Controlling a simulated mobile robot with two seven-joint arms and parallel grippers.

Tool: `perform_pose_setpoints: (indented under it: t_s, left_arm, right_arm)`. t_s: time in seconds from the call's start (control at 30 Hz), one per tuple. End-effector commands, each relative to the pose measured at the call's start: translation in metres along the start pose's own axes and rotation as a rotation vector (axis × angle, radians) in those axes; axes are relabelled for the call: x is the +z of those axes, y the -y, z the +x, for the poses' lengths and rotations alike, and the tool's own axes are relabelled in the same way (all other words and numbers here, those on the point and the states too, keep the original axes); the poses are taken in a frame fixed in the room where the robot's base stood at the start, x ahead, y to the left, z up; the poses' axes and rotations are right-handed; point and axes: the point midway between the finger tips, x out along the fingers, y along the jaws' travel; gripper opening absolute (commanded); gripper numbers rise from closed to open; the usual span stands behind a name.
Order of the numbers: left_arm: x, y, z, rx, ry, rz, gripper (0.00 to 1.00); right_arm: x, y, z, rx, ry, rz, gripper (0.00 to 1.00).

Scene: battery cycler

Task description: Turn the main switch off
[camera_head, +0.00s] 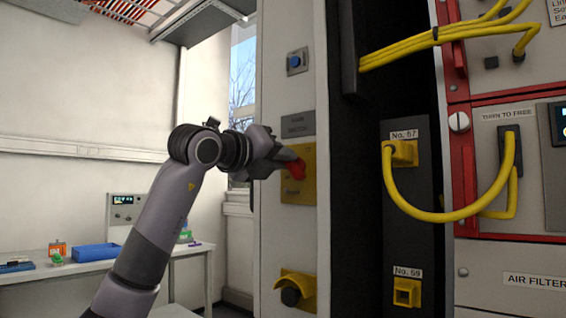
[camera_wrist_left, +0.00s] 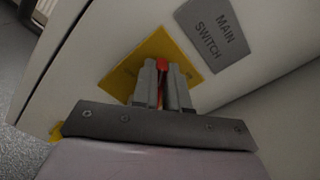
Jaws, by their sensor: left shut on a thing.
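The main switch is a red handle (camera_head: 297,168) on a yellow plate (camera_head: 308,190), on the light cabinet front below a grey label (camera_head: 297,125). In the left wrist view the red handle (camera_wrist_left: 174,70) shows between the fingers, in front of the yellow plate (camera_wrist_left: 122,80), with the "MAIN SWITCH" label (camera_wrist_left: 216,34) beside it. My left gripper (camera_head: 285,163) reaches in from the left and is shut on the red handle; it also shows in the left wrist view (camera_wrist_left: 163,85). The fingers hide part of the handle, so its exact angle is hard to tell. My right gripper is not in view.
A blue button (camera_head: 295,62) sits above the switch and a black knob on a yellow mount (camera_head: 292,292) below it. Yellow cables (camera_head: 440,212) hang on the rack to the right. A bench with a blue tray (camera_head: 96,252) stands at the left.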

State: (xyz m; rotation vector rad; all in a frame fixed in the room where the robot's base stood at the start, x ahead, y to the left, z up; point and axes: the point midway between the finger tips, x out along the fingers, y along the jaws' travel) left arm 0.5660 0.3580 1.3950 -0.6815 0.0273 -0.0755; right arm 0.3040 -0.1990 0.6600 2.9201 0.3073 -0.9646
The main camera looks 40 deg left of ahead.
Motion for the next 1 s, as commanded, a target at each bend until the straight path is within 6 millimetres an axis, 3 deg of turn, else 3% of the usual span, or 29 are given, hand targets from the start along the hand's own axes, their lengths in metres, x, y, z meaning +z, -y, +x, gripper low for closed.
perform_pose_setpoints:
  t_s: [0.6,1.0]
  left_arm:
    - [-0.004,-0.011,0.000,-0.002,0.001,-0.578,0.00]
    - [-0.006,-0.015,0.000,-0.001,0.002,-0.832,0.00]
  right_arm:
    - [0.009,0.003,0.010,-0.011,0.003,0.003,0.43]
    - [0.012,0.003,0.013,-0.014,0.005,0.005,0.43]
